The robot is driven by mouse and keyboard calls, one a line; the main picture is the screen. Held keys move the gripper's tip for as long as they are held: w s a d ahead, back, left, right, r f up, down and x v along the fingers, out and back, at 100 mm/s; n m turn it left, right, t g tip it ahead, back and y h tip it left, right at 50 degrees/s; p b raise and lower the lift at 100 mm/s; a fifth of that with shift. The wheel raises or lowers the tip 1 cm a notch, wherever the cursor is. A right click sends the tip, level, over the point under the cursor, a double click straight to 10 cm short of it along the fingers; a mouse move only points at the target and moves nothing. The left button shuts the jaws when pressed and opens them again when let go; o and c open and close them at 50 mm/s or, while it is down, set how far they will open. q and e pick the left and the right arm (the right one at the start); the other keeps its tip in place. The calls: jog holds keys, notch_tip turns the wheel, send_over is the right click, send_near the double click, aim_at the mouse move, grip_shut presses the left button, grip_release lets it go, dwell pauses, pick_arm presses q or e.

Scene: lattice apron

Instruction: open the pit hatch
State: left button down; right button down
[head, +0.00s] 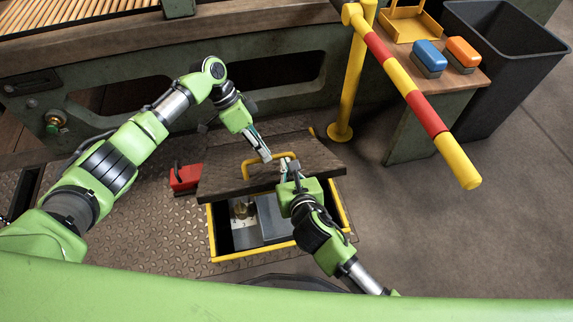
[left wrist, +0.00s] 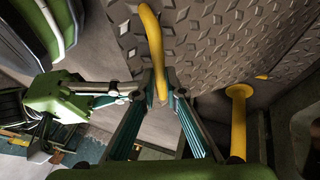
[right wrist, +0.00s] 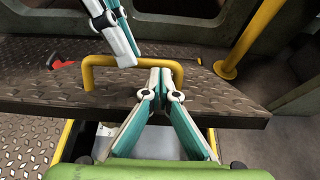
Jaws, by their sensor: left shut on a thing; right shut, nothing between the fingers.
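The pit hatch (head: 225,175) is a dark tread-plate panel with a thick brown edge. It stands raised and tilted over the yellow-framed pit opening (head: 213,240), whose near part is uncovered. A yellow bar handle (head: 250,163) is on its upper face; it also shows in the left wrist view (left wrist: 153,40) and the right wrist view (right wrist: 88,72). My left gripper (head: 266,156) is shut on the handle, which passes between its fingertips (left wrist: 164,85). My right gripper (head: 288,167) is shut and empty, its tips (right wrist: 161,70) by the handle's right leg; contact is unclear.
Inside the pit are a brass-coloured part (head: 240,209) and a grey box (head: 272,218), partly hidden. A red object (head: 185,179) lies left of the hatch. A yellow post (head: 352,85) with a red-and-yellow bar (head: 405,80) stands at right. Floor at lower right is clear.

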pick_arm(q)
jog(key=shift+w+a+f, duration=0.4)
jog(key=shift+w+a, duration=0.1)
jog(key=shift+w, duration=0.05)
pick_arm(e)
jog(key=shift+f, duration=0.1)
jog(key=shift+w+a+r, duration=0.15)
jog(key=shift+w+r, duration=0.3)
jog(key=shift+r, duration=0.05)
jog(key=shift+w+a+r, duration=0.15)
jog(key=shift+w+r, duration=0.3)
jog(key=shift+r, duration=0.05)
pick_arm(q)
jog(key=c, duration=2.4)
grip_release()
jog(key=o, duration=0.3)
jog(key=shift+w+d+f, duration=0.1)
jog(key=shift+w+f, duration=0.05)
jog(key=shift+f, duration=0.05)
pick_arm(e)
jog(key=shift+w+f, duration=0.1)
jog(key=shift+f, duration=0.2)
jog(key=shift+d, duration=0.1)
pick_arm(q)
jog(key=shift+r, duration=0.2)
